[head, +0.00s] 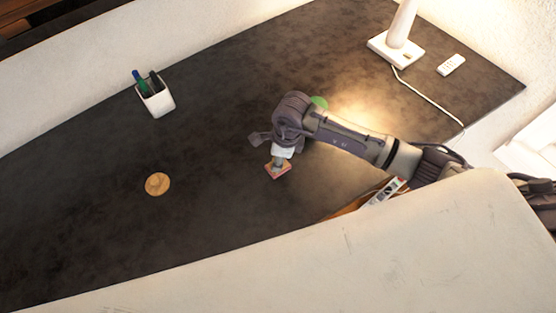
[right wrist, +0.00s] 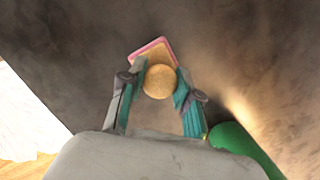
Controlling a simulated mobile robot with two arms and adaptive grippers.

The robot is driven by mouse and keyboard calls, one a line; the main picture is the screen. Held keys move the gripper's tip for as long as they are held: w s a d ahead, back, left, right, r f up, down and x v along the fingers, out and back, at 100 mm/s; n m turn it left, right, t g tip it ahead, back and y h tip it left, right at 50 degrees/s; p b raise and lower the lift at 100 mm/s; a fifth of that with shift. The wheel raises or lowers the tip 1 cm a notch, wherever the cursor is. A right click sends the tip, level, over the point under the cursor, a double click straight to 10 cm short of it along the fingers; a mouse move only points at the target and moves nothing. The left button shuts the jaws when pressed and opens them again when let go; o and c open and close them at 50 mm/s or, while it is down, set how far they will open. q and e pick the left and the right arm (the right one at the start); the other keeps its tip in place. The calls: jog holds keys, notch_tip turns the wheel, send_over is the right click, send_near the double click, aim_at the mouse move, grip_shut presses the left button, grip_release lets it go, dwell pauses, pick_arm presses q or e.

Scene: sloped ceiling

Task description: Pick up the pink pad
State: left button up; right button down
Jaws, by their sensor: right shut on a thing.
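The pink pad (head: 278,172) is a small square plate with a pink edge and a tan face, at the middle of the dark table in the head view. In the right wrist view the pad (right wrist: 153,49) has a round tan knob (right wrist: 160,82) in front of it, between the fingers. My right gripper (head: 281,156) points down and is shut on the knob; in the right wrist view its fingers (right wrist: 158,90) flank the knob. Whether the pad touches the table or hangs just above it, I cannot tell. My left gripper is not in view.
A round wooden piece with a knob (head: 157,184) lies left on the table (head: 215,145). A white pen cup (head: 156,98) stands at the back left. A green object (head: 319,103) is partly hidden behind my right arm. A lamp (head: 397,48) and remote (head: 451,65) are back right.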

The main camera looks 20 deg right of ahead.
jog(key=r+b, duration=0.1)
jog(key=r, duration=0.1)
jog(key=d+r, duration=0.1)
jog(key=r, duration=0.1)
jog(key=shift+s+b, duration=0.2)
jog(key=shift+b, duration=0.2)
jog(key=s+d+r+b, duration=0.3)
jog(key=s+d+r, duration=0.3)
jog(key=d, duration=0.3)
jog(key=shift+r, duration=0.4)
